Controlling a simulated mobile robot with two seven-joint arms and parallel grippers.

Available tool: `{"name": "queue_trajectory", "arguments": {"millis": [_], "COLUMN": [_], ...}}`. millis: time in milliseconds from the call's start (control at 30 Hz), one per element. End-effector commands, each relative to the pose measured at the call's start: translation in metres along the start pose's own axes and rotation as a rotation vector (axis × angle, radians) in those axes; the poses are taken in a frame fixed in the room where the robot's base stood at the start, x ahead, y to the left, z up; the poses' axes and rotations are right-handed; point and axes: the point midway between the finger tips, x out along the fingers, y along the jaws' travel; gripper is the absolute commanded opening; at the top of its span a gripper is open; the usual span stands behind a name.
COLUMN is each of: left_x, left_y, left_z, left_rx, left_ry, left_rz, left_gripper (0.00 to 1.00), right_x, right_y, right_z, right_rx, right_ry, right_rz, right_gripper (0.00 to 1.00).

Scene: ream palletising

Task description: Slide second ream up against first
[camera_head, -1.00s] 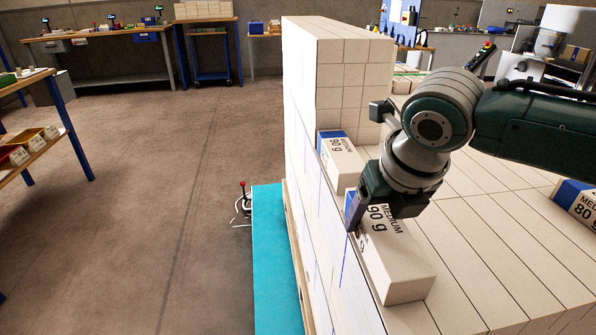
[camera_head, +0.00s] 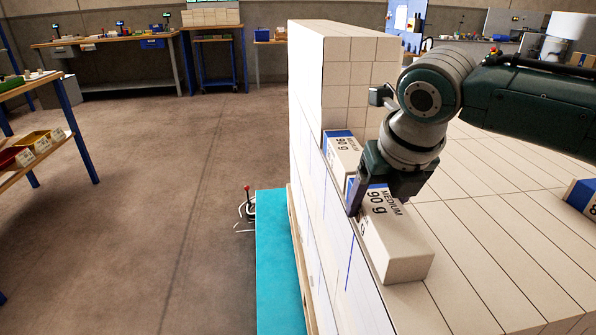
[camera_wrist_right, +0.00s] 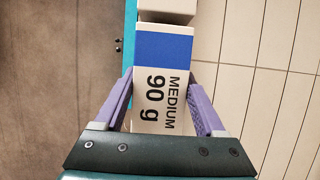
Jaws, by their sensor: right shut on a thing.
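The second ream (camera_head: 398,252), white with a blue end and "MEDIUM 90 g" print, lies flat along the left edge of the stack. My right gripper (camera_head: 377,198) is shut across its width near the blue end; the far finger is hidden in the head view. In the right wrist view both purple fingers flank the second ream (camera_wrist_right: 163,47). The first ream (camera_head: 343,158) lies just beyond, in line with it, against the taller block. Its near end shows at the top of the wrist view (camera_wrist_right: 167,7). Little or no gap shows between them; I cannot tell whether they touch.
The stack's top (camera_head: 490,235) is flat and mostly free to the right. Another blue-ended ream (camera_head: 582,196) lies at the right edge. A taller block of stacked reams (camera_head: 360,85) rises behind the first ream. The stack drops off at left beside a turquoise surface (camera_head: 276,265).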

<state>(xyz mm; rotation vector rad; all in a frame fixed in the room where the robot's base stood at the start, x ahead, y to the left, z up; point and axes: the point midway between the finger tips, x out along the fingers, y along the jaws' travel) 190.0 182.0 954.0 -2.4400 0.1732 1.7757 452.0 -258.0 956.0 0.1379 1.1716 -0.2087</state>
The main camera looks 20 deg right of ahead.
Motion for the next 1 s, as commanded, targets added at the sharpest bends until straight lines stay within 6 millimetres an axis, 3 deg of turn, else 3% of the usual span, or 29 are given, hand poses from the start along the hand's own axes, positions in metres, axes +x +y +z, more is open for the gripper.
{"name": "queue_trajectory", "arguments": {"millis": [300, 333, 567, 833, 1000], "left_x": [0.010, 0.010, 0.009, 0.008, 0.002], "left_y": [-0.002, -0.002, -0.002, -0.002, -0.002], "left_z": [0.004, 0.004, 0.003, 0.003, 0.001], "left_rx": [0.007, 0.008, 0.009, 0.009, 0.008], "left_ry": [-0.001, -0.001, -0.001, -0.001, -0.001], "left_rz": [-0.006, -0.006, -0.007, -0.007, -0.006], "left_gripper": [0.50, 0.50, 0.50, 0.50, 0.50], "right_x": [0.006, 0.005, 0.004, 0.003, -0.016], "right_y": [0.000, 0.000, 0.000, 0.000, 0.000], "right_z": [0.008, 0.008, 0.008, 0.008, 0.010], "right_rx": [-0.001, -0.001, -0.001, -0.001, -0.002], "right_ry": [0.000, 0.000, 0.000, 0.002, -0.001], "right_rz": [-0.001, -0.001, -0.001, -0.001, -0.001], "right_gripper": [0.00, 0.73, 0.99, 1.00, 1.00]}}
